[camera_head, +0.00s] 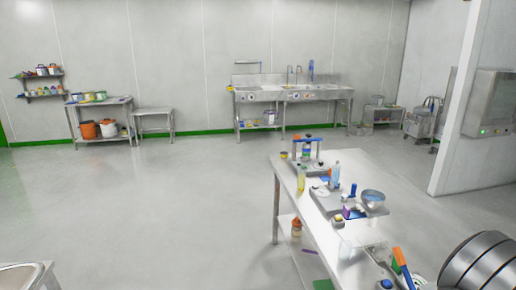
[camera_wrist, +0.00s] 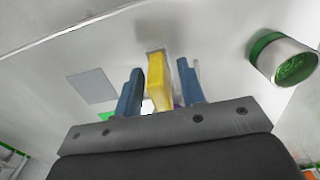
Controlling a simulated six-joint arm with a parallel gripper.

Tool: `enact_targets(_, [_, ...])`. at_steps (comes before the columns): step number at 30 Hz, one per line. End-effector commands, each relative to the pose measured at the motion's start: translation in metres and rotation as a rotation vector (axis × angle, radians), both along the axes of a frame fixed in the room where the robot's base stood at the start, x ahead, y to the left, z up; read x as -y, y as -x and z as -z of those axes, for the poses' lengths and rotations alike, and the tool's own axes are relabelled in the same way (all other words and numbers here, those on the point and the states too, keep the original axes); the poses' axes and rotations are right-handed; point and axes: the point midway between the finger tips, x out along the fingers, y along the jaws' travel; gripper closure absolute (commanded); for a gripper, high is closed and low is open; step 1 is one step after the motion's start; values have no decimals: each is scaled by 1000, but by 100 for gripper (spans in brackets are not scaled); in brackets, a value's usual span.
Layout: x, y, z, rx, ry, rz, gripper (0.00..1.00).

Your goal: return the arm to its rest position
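My gripper (camera_wrist: 160,88) shows in the wrist view, its two blue-grey fingers standing apart. A yellow block-like thing (camera_wrist: 158,80) shows between and beyond the fingers, with narrow gaps on both sides, so the fingers look open around it or in front of it. Its depth from the fingertips is hard to judge. My gripper does not show in the head view.
A white bench (camera_head: 291,178) at the centre right holds bottles, a bowl (camera_head: 373,197) and several small tools. A green-rimmed cup (camera_wrist: 285,58) with green contents is right of my gripper. A sink unit (camera_head: 290,94) stands at the back wall. The floor at left is clear.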

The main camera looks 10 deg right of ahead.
Motion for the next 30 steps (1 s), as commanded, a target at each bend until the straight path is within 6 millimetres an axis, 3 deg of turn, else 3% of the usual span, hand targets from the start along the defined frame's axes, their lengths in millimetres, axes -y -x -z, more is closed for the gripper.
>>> enact_targets(5, [0, 0, -5, 0, 1, 0, 64])
enact_targets(11, [1, 0, -26, 0, 3, 0, 64])
enact_targets(30, [1, 1, -151, -1, 5, 1, 64])
